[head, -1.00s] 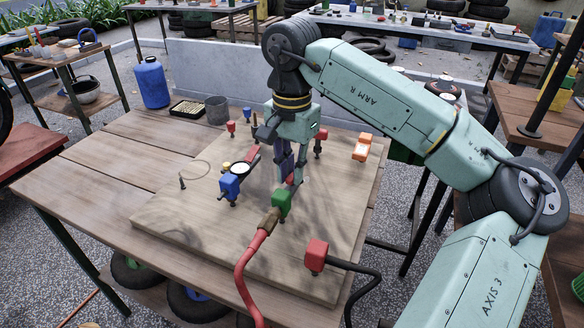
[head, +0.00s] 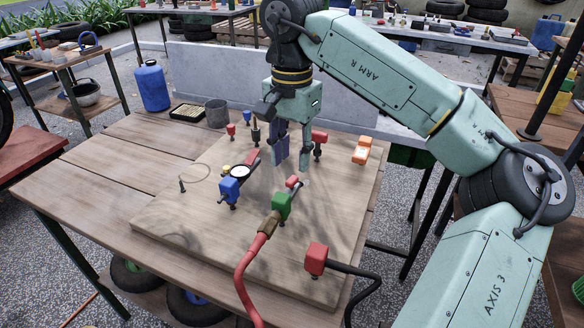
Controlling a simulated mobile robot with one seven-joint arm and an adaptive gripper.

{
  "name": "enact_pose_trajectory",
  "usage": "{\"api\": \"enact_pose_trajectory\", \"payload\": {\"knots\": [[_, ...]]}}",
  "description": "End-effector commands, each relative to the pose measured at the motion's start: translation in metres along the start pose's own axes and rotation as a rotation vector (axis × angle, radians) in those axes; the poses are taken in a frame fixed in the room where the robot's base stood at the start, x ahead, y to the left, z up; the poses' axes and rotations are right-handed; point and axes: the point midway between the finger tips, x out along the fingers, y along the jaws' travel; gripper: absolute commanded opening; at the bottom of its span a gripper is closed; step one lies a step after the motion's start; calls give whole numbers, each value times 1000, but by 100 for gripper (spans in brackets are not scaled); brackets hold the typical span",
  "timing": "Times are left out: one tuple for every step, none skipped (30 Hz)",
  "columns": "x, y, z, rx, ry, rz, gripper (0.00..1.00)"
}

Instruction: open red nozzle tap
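A green block (head: 283,206) stands on the wooden board (head: 185,227), with a brass fitting (head: 269,227) and a red hose (head: 243,272) at its front. A small red tap handle (head: 292,182) shows just behind and above the green block. My gripper (head: 291,166) points down, above and behind this handle. Its two fingers are apart with nothing visible between them, and they look clear of the handle. I cannot tell from this view whether the tap is open or closed.
A blue block (head: 229,190) with a round gauge (head: 239,171) and a red lever (head: 252,157) stands left. A red block (head: 316,258) with a black hose is at front right.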

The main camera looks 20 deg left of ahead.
Motion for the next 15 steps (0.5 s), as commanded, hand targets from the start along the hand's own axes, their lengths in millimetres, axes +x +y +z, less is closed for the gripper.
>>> {"api": "enact_pose_trajectory", "payload": {"knots": [[-13, -1, 0, 1, 2, -3, 33], [-20, -1, 0, 1, 2, -2, 33], [-28, 0, 0, 0, 3, -1, 33], [-35, -1, 0, 0, 3, -2, 33], [-41, 0, 0, 1, 3, -1, 33], [-48, 0, 0, 1, 3, -1, 33], [-53, 0, 0, 1, 3, -2, 33], [-57, 0, 0, 1, 2, -1, 33], [-62, 0, 0, 1, 2, 0, 33], [-65, 0, 0, 1, 2, 0, 33], [-67, 0, 0, 1, 2, 0, 33], [-70, 0, 0, 0, 1, 0, 33], [-72, 0, 0, 0, 0, 0, 33], [-73, 0, 0, 1, 0, 0, 33], [-74, 0, 0, 0, 0, 0, 33]]}}
